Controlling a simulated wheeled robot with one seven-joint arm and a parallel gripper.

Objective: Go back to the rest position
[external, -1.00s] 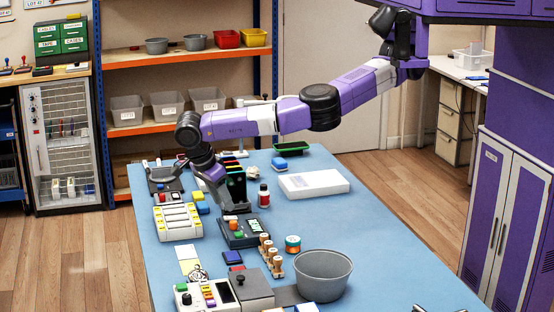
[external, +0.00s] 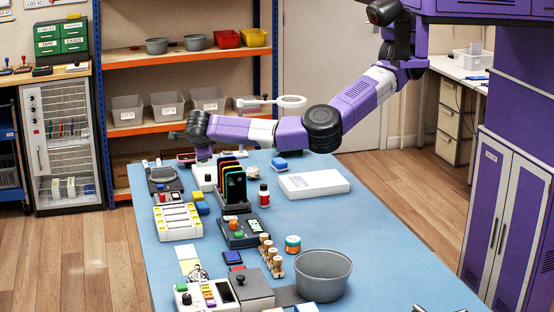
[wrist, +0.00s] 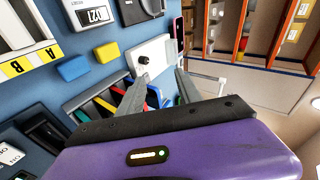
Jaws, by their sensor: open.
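My gripper (wrist: 162,76) is open and empty in the wrist view, its two grey fingers apart. In the external view my wrist is raised above the far left part of the blue table (external: 375,255), and the fingers cannot be made out there. A dark rack (external: 236,207) holding several phones in coloured cases (external: 235,186) stands below and to the right of my wrist. In the wrist view the coloured phones (wrist: 98,103) lie left of the fingers and partly behind them. A white box with a black knob (wrist: 152,54) shows beyond the fingertips.
A round magnifier ring (external: 291,101) stands at the table's far edge, close behind my forearm. A red-capped bottle (external: 264,195), a white slab (external: 313,184), a grey bowl (external: 323,275) and a yellow-labelled tray (external: 178,223) stand on the table. The table's right side is clear.

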